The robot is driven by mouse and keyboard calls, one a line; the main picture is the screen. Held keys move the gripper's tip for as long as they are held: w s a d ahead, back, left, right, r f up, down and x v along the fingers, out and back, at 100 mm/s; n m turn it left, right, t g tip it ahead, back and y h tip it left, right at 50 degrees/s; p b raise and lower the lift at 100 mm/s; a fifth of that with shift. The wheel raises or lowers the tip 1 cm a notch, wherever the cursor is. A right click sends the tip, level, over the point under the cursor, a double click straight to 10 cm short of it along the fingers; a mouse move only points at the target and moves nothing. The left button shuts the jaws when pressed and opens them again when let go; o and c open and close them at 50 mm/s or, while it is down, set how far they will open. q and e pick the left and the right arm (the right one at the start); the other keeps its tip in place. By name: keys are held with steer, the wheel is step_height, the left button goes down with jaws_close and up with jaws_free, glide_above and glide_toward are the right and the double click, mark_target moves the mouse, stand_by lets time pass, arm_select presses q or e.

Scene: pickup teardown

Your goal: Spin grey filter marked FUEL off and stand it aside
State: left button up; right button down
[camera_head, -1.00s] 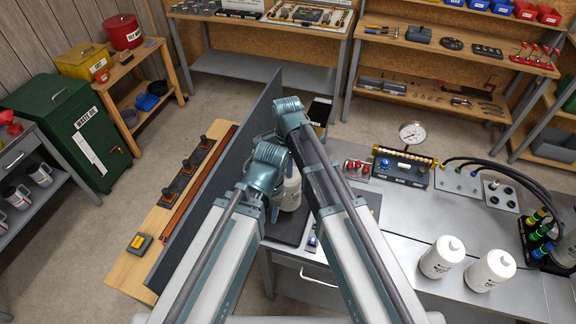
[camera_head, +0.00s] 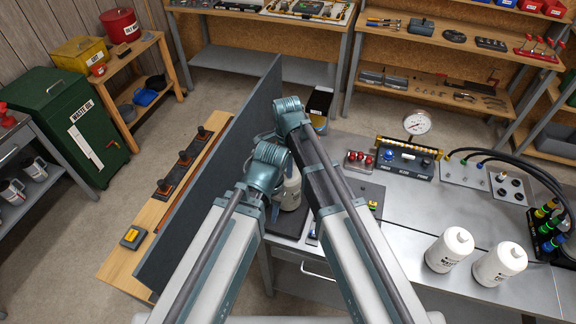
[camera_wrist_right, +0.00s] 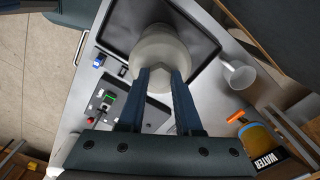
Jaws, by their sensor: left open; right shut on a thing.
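A pale grey-white canister filter (camera_head: 291,191) shows between my arms in the head view, above a dark tray (camera_head: 290,226). Its lettering cannot be read. In the right wrist view my right gripper (camera_wrist_right: 160,76) is shut on this canister (camera_wrist_right: 160,48), with one finger on each side. The dark tray (camera_wrist_right: 117,22) lies beyond it; I cannot tell whether the canister touches it. My left gripper (camera_head: 274,212) is open beside the canister's lower left in the head view, partly hidden by its own wrist.
Two white canisters (camera_head: 450,251) (camera_head: 499,264) stand on the bench at right. A tall dark panel (camera_head: 190,220) runs along the left. A gauge block (camera_head: 405,160) and hoses stand behind. A white cup-shaped thing (camera_wrist_right: 238,75) is beside the tray.

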steer(key=shift+f+b, duration=0.5)
steer(key=c, duration=0.5)
jaws_free()
steer(key=shift+r, duration=0.15)
step_height(320, 180, up, 14)
steer(key=p, duration=1.4)
steer(key=shift+a+f, duration=0.1)
steer(key=shift+f, duration=0.1)
